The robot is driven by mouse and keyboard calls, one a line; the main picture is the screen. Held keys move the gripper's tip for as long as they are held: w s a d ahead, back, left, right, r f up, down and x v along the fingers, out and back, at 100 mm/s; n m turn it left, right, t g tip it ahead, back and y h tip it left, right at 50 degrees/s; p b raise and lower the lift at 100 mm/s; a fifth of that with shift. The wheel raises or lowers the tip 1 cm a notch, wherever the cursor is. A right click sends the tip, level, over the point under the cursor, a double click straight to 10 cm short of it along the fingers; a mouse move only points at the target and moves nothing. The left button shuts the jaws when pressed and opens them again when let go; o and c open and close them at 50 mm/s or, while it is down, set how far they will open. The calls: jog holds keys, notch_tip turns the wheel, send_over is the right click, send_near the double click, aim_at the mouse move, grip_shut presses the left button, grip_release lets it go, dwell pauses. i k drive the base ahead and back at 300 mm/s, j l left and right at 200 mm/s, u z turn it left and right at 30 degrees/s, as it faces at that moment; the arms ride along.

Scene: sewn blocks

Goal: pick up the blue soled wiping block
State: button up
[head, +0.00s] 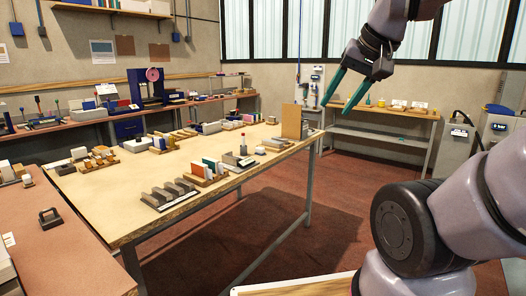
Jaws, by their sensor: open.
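My gripper (336,107) hangs at the upper right in the head view, its two teal fingers apart with nothing between them. It is high in the air, to the right of the light wooden table and away from the things on it. I cannot single out the blue soled wiping block at this size. A wooden rack (202,181) near the table's front edge holds upright white, blue-green and orange-brown pieces. A tray (165,205) with several grey blocks lies to its left.
The wooden table (105,207) has bare room at its front left. A brown upright board (291,121) stands at its right end. A low bench (42,246) with a dark handled block (49,217) is at left. Red floor (345,220) is open at right.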

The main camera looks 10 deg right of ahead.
aim_at(259, 150)
jog(key=i+z, duration=0.45)
jog(key=i+l+z, duration=0.1)
jog(key=i+z, duration=0.6)
jog(key=i+u, duration=0.35)
jog(key=i+l+u, duration=0.25)
jog(key=i+u, duration=0.15)
jog(key=i+l+u, duration=0.1)
jog(key=i+u, duration=0.3)
jog(key=i+l+u, duration=0.15)
jog(key=u, duration=0.2)
